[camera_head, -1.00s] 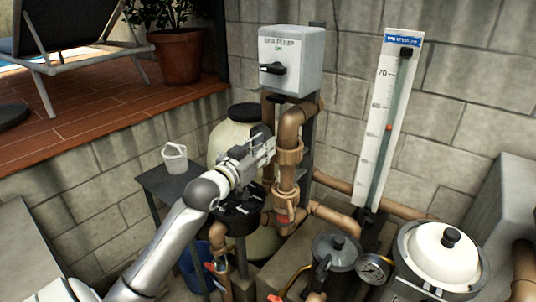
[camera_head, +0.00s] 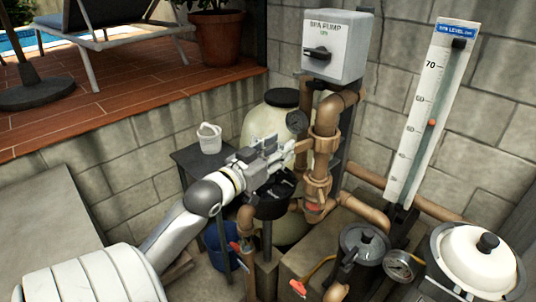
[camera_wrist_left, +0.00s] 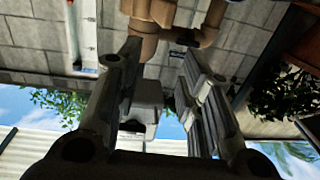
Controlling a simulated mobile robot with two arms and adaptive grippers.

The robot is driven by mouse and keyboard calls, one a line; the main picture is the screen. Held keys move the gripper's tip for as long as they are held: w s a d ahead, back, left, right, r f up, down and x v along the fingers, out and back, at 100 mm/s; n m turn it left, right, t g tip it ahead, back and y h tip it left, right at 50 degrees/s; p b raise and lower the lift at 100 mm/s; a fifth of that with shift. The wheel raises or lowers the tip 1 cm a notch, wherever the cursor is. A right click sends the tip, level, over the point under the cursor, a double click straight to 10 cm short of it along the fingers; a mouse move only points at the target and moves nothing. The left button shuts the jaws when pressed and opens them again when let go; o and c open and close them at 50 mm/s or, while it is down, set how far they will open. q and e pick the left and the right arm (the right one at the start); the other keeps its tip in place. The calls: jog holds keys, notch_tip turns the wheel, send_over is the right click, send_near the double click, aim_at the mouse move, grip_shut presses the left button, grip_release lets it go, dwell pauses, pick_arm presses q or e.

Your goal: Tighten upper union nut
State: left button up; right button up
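The upper union nut (camera_head: 327,141) is a brown collar with lugs on the upright brown pipe below the grey SPA PUMP box. A lower brown collar (camera_head: 317,186) sits further down the same pipe. My left gripper (camera_head: 290,152) is just left of the upper nut, pointing at it. In the left wrist view its two dark fingers (camera_wrist_left: 160,70) stand apart with nothing between them. A brown fitting (camera_wrist_left: 148,22) shows beyond the fingertips there; I cannot tell whether it touches them. My right gripper is not in view.
The SPA PUMP box (camera_head: 337,46) hangs above the pipe. A small dark table with a white bucket (camera_head: 208,138) stands left. A filter with a white lid (camera_head: 476,260) is lower right.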

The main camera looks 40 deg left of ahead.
pick_arm(q)
jog(key=shift+s, duration=1.75)
